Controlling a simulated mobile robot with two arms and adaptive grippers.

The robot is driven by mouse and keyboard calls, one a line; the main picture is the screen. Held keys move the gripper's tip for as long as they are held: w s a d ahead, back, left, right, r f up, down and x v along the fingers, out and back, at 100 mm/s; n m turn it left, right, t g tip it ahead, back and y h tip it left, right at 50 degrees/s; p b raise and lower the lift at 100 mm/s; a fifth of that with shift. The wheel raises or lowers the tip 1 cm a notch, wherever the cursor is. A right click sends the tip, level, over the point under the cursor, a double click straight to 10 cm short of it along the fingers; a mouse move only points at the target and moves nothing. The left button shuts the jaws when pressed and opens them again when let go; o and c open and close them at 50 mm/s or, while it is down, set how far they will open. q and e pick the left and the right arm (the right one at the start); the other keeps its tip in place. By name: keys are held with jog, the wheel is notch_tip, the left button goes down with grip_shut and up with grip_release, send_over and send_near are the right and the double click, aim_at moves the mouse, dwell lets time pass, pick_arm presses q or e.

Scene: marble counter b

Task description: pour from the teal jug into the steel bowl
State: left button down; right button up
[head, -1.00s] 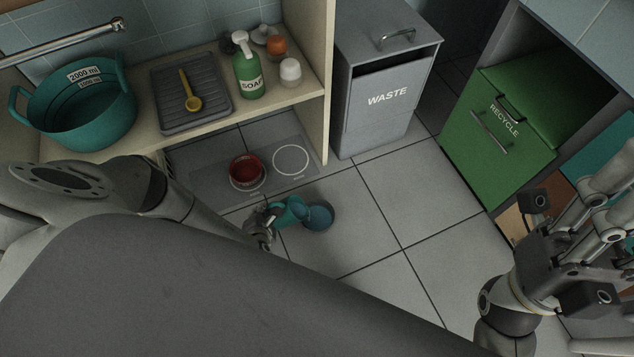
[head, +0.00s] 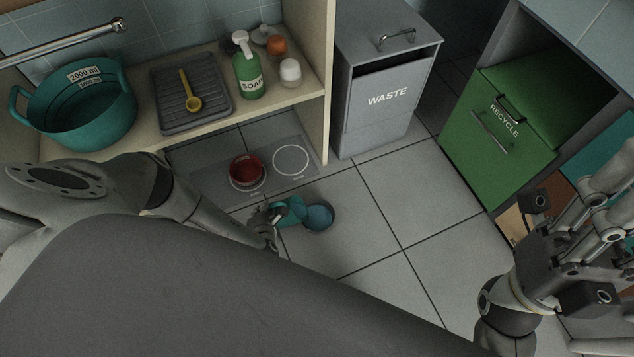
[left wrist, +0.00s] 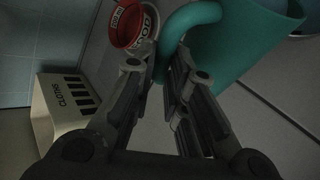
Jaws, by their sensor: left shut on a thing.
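My left gripper (head: 268,217) is shut on the handle of the teal jug (head: 289,209). The jug is held tilted, its mouth end toward the right, beside and partly over the round bowl (head: 321,216). The bowl looks bluish in the dim light; whether anything is in it is too small to tell. In the left wrist view the fingers (left wrist: 168,75) close on the curved jug handle, and the jug body (left wrist: 235,45) fills the upper right. My right gripper (head: 622,190) is at the right edge, its fingers apart and empty, far from jug and bowl.
A red bowl (head: 247,174) stands on a marked mat behind the jug, beside an empty white ring (head: 291,160). A shelf behind holds a large teal pot (head: 80,112), a tray (head: 213,100) and a soap bottle (head: 247,76). The tiled surface to the right is clear.

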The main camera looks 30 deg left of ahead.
pick_arm(q)
jog(key=shift+w+d+r, duration=0.2)
jog(key=shift+d+r, duration=0.05)
jog(key=shift+r, duration=0.15)
dwell(0.4)
jog(key=shift+w+d+r+m+g+y, duration=0.1)
jog(key=shift+d+r+m+g+y, duration=0.05)
jog(key=shift+r+m+g+y, duration=0.15)
dwell(0.6)
dwell(0.5)
